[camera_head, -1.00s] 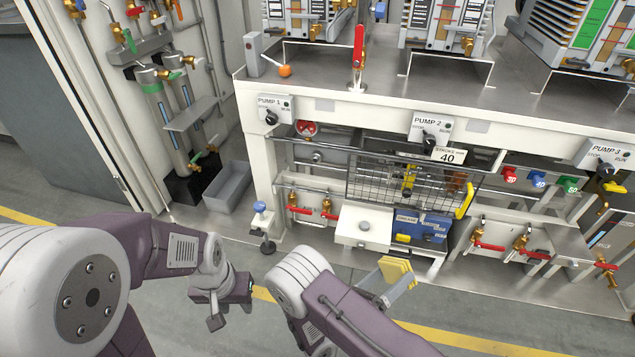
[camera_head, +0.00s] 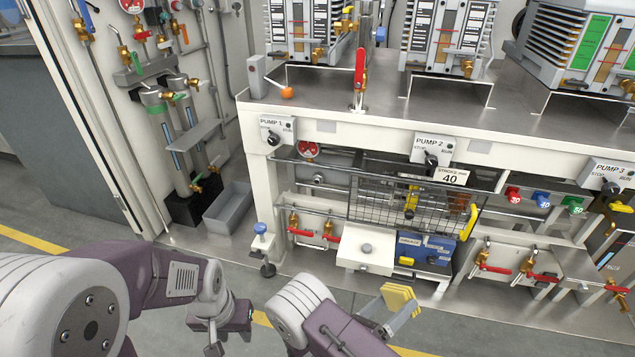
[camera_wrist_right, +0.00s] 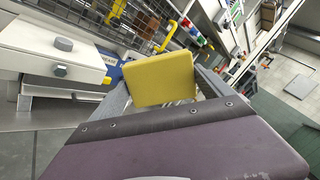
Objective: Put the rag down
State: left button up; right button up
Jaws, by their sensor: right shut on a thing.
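The rag (camera_head: 399,298) is a folded yellow cloth, seen at the lower middle of the head view. My right gripper (camera_head: 397,310) is shut on it and holds it up in front of the pump bench, apart from the floor. In the right wrist view the rag (camera_wrist_right: 162,80) shows as a flat yellow pad between the fingers. My left gripper (camera_head: 216,335) hangs at the lower left of the head view, away from the rag. Its fingers are too unclear to tell open from shut.
The pump bench (camera_head: 325,110) spans the back, with a wire mesh guard (camera_head: 375,203), a white box (camera_head: 367,247) and a blue grease box (camera_head: 425,250) below. A grey bin (camera_head: 229,207) stands on the floor at left. Red-handled valves (camera_head: 495,268) stick out at right.

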notch_tip(320, 180, up, 50)
jog(key=p, duration=5)
jog(key=shift+r, duration=0.2)
jog(key=shift+r, duration=0.1)
